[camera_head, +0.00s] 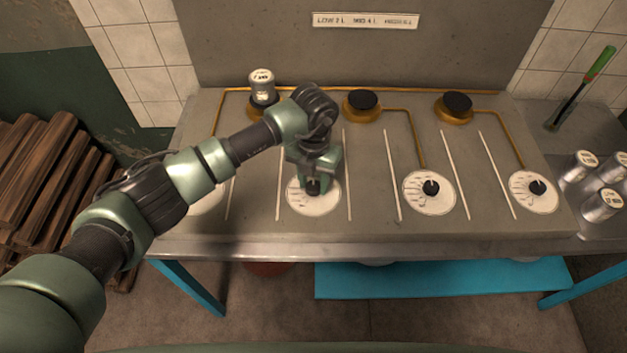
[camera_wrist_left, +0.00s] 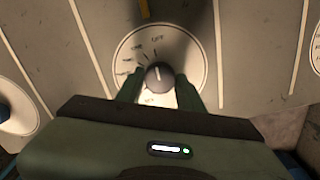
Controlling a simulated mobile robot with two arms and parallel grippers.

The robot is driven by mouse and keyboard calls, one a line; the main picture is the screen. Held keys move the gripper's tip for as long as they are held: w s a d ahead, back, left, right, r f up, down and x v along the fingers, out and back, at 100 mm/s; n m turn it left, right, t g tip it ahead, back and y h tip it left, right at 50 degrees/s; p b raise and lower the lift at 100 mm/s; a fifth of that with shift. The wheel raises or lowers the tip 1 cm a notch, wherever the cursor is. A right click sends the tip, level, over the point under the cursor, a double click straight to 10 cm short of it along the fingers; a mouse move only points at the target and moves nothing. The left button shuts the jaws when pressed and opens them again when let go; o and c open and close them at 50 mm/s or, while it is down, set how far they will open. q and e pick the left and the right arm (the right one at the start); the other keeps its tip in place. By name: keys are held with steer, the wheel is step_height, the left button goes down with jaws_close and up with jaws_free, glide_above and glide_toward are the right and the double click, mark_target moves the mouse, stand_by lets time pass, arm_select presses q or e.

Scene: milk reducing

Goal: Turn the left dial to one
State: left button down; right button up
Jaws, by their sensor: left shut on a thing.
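My left gripper (camera_head: 313,180) is over the second dial from the left. It is shut on that dial's black knob (camera_wrist_left: 158,75), with one finger on each side of it. The knob sits in the middle of a round white dial plate (camera_head: 327,202) with printed marks; the wrist view shows the plate too (camera_wrist_left: 133,48). In that view a pale line on the knob points up, close to the "OFF" mark. The leftmost dial plate (camera_head: 207,203) is mostly hidden behind my left arm. My right gripper is not in view.
Two more dials (camera_head: 430,191) (camera_head: 533,192) are on the right of the panel. A metal can (camera_head: 262,86) stands on the burner at the back left; two black burners (camera_head: 362,100) (camera_head: 457,103) are bare. Several cans (camera_head: 602,205) and a green-handled tool (camera_head: 600,63) are at the right.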

mark_target(313, 186)
arm_select(q)
steer(key=n+b, duration=0.1)
steer(key=n, duration=0.1)
steer(key=shift+f+n, duration=0.1)
steer(key=shift+n, duration=0.3)
steer(key=shift+n+b, duration=0.35)
steer(key=shift+n, duration=0.75)
steer(key=c, duration=0.9)
jaws_free()
step_height(313, 186, up, 8)
steer(key=shift+r+b, duration=0.1)
steer(key=shift+b, duration=0.75)
